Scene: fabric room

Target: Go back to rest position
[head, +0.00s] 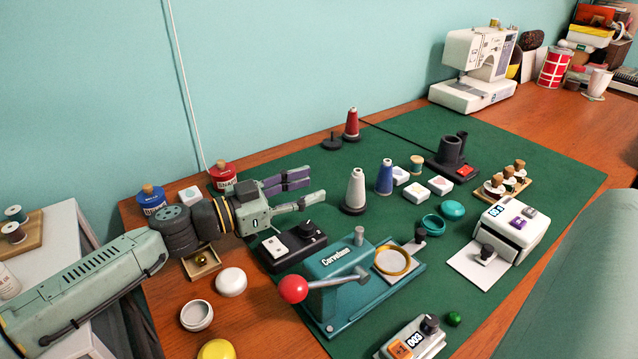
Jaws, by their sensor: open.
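My gripper (318,188) reaches in from the left and points right over the left part of the green mat (330,150). Its two fingers are spread apart, with nothing between them. It is above and beside a black and white device (292,246). A white thread cone (355,191) stands to the right of the fingertips, apart from them.
A teal press (345,280) with a red-knobbed lever (293,289) stands in front of my gripper. A blue cone (384,177) and a white label machine (510,230) are further right.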

